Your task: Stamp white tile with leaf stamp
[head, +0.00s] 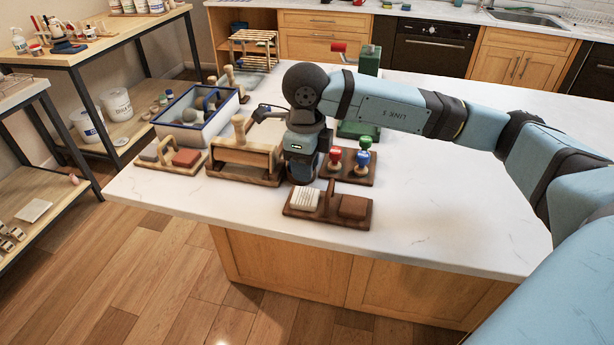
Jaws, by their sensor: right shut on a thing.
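The white tile (304,199) lies on the left part of a dark wooden tray (325,215), and its top looks ribbed. My right gripper (302,174) points down just behind and above the tile. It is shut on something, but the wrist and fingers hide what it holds. I cannot tell whether the held thing touches the tile. A red-topped stamp (335,156), a blue-topped stamp (365,144) and a green-topped stamp (363,158) stand in a wooden holder (357,178) right of the gripper. I cannot make out a leaf pattern on any stamp. My left gripper is not in view.
A brown block (353,206) lies right of the tile on the same tray. A wooden rack (243,165), a blue-rimmed tray (197,113) and a small board with a red-brown block (186,158) stand to the left. The right side of the white countertop (450,215) is clear.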

